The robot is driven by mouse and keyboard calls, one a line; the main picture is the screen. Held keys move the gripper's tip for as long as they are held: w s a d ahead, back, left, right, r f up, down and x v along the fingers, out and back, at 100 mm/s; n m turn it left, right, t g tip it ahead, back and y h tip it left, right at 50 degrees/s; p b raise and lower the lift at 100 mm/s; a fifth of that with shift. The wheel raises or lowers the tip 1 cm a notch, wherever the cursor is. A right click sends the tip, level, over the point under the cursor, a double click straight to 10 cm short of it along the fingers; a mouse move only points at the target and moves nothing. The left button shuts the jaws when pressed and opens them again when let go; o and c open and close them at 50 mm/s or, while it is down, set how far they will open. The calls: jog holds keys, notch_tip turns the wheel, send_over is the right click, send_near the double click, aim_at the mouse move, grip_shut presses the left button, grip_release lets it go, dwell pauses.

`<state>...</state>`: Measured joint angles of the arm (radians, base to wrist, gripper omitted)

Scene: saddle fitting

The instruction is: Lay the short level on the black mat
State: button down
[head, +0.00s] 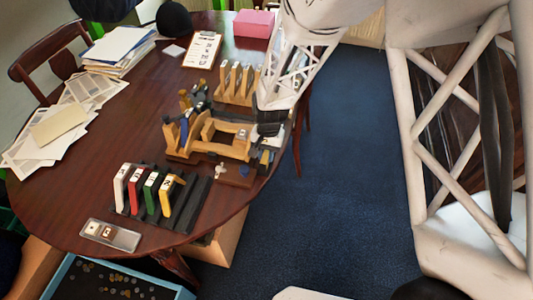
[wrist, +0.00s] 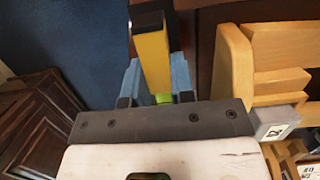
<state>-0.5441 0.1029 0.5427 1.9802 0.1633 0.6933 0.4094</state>
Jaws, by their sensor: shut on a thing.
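The short level, a yellow bar with a black end and a bright green spot, is seen in the wrist view (wrist: 153,62). My gripper (wrist: 156,82) is shut on it, with a blue-grey finger on each side. In the head view my gripper (head: 268,145) is at the right side of the wooden fixture, near the table's right edge; the level is small and partly hidden there. A black ribbed base (head: 196,215) lies at the table's front, under numbered white, red, green and yellow pieces. I cannot tell whether this is the black mat.
The wooden fixture (head: 198,152) stands left of my gripper, with a wooden rack (head: 237,97) behind it. A small metal tray (head: 112,235) lies at the front left. Papers (head: 60,125) cover the far left. The table's middle left is bare.

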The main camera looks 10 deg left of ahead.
jog(key=shift+f, duration=0.35)
dwell(1.2)
jog(key=shift+c, duration=2.4)
grip_release()
jog(key=shift+r, duration=2.5)
jog(key=shift+r, duration=0.15)
jog(key=shift+r, duration=1.35)
